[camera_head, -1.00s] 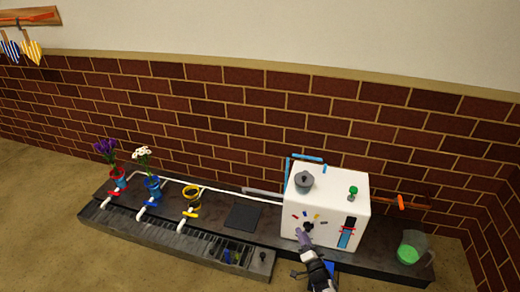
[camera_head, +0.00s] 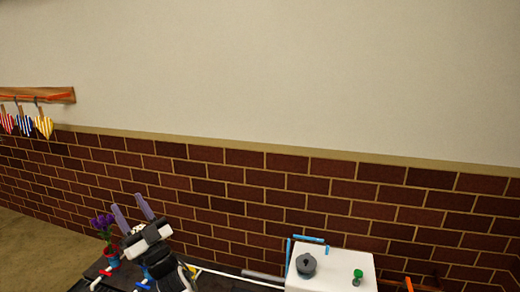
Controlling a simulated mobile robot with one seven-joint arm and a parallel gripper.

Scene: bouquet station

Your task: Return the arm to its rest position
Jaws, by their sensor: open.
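My gripper (camera_head: 132,212) is raised at the lower left, in front of the brick wall. Its two purple fingers point up and stand apart, with nothing between them. The black and white arm below it covers part of the dark counter (camera_head: 237,283). Purple flowers (camera_head: 103,224) in a red and blue vase stand just left of the gripper in the picture. A blue vase (camera_head: 146,271) shows partly behind the arm.
A white box (camera_head: 333,266) with a grey lidded pot (camera_head: 306,265) and a green knob (camera_head: 358,275) stands at the lower right. Heart-shaped striped hangings (camera_head: 24,124) hang from a wooden rack (camera_head: 40,96) at upper left. The wall (camera_head: 300,80) above is bare.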

